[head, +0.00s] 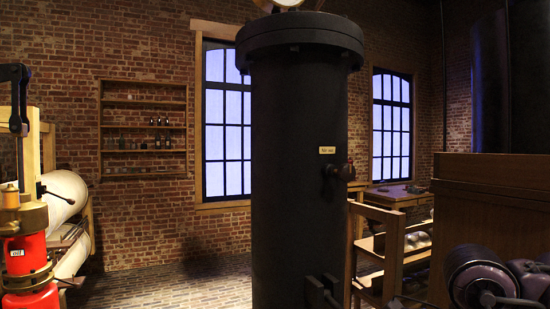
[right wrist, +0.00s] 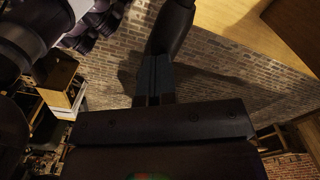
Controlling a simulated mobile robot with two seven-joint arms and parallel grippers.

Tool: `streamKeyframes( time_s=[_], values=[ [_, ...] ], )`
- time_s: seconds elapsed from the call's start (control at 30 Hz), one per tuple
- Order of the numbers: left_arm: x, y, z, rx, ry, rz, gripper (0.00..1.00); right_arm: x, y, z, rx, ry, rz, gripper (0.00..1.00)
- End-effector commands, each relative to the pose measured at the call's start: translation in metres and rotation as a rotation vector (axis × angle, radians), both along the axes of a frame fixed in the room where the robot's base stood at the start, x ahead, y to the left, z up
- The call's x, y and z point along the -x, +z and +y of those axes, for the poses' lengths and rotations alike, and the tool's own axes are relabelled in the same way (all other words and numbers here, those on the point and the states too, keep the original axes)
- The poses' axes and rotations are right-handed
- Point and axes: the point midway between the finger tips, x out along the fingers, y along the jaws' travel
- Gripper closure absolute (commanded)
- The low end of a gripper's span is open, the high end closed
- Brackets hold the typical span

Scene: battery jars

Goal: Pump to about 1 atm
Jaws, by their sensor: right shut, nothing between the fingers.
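A tall dark tank (head: 297,200) stands upright in the middle of the head view. A small pale label (head: 327,150) and a side valve with a reddish knob (head: 345,171) are on it. A round gauge (head: 288,3) on top is mostly cut off, so its reading is hidden. At the left stands a red cylinder (head: 30,255) with brass fittings and a black lever (head: 14,73); I cannot tell whether it is the pump. My right gripper (right wrist: 154,96) is shut and empty in the right wrist view. A dark rounded bar (right wrist: 172,25) shows beyond its fingertips; contact is unclear. My left gripper is not in view.
White rolls (head: 66,190) lie on a wooden rack behind the red cylinder. A wooden stand (head: 393,255) is right of the tank. A dark machine (head: 480,278) and wooden cabinet (head: 490,205) fill the lower right. Brick floor (head: 180,285) is open left of the tank.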

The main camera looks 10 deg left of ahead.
Motion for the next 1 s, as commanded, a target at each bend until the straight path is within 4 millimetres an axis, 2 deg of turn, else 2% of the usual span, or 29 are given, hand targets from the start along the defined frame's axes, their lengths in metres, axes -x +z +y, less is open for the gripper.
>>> streamKeyframes(
  time_s=[0.03,0.1,0.33,0.6,1.0],
  values=[
    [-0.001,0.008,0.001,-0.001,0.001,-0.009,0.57,0.001,0.016,0.0,0.001,-0.001,-0.007,1.0],
    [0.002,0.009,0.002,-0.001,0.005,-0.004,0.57,0.001,0.029,0.0,-0.001,-0.002,-0.007,1.0],
    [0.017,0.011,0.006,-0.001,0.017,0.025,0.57,0.001,0.068,0.0,0.0,-0.002,-0.004,1.0],
    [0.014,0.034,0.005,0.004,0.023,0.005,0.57,0.001,0.11,0.0,0.0,0.001,-0.003,1.0],
    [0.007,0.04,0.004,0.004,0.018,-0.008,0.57,0.0,0.114,0.0,-0.001,0.0,0.002,1.0]
  ],
)
